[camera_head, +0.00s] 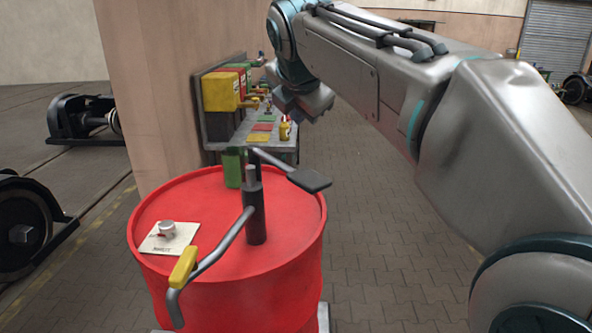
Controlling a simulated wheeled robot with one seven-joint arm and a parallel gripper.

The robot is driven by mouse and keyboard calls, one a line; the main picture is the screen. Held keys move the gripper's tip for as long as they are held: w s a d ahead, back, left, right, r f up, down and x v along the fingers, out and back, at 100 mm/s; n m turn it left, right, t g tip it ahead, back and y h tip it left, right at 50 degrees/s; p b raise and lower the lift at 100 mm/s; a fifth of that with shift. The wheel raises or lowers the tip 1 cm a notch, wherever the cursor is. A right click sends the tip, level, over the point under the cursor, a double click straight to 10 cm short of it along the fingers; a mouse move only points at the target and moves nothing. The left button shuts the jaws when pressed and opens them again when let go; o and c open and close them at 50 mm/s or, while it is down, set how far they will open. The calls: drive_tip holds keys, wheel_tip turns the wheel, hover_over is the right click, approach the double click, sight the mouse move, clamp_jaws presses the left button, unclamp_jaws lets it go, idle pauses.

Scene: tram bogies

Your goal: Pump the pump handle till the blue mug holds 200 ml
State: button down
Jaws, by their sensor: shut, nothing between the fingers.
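A black hand pump (255,215) stands upright on top of a red drum (240,295). A lever with a flat dark grip, the pump handle (309,181), reaches from the pump's top to the right. A grey spout pipe (222,246) runs from the pump to the lower left and bends down past the drum's front rim. A yellow piece (183,267) sits near its bend. No blue mug can be made out. My gripper (303,104) is shut and empty, in the air above and apart from the pump handle.
Behind stands a bench (280,142) with yellow, red and green containers beside a pillar (150,90). Wheelsets stand at left. Paved floor (385,260) is open to the right.

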sight(295, 172)
drive_tip(key=shift+w+a+r+n, duration=0.2)
drive_tip(key=shift+a+r+n, duration=0.15)
drive_tip(key=shift+n, duration=0.05)
wheel_tip(295, 172, down, 8)
drive_tip(key=b, duration=0.8)
drive_tip(key=shift+d+f, duration=0.1)
drive_tip(key=shift+f, duration=0.35)
idle(1.5)
drive_tip(key=shift+f+b, duration=0.4)
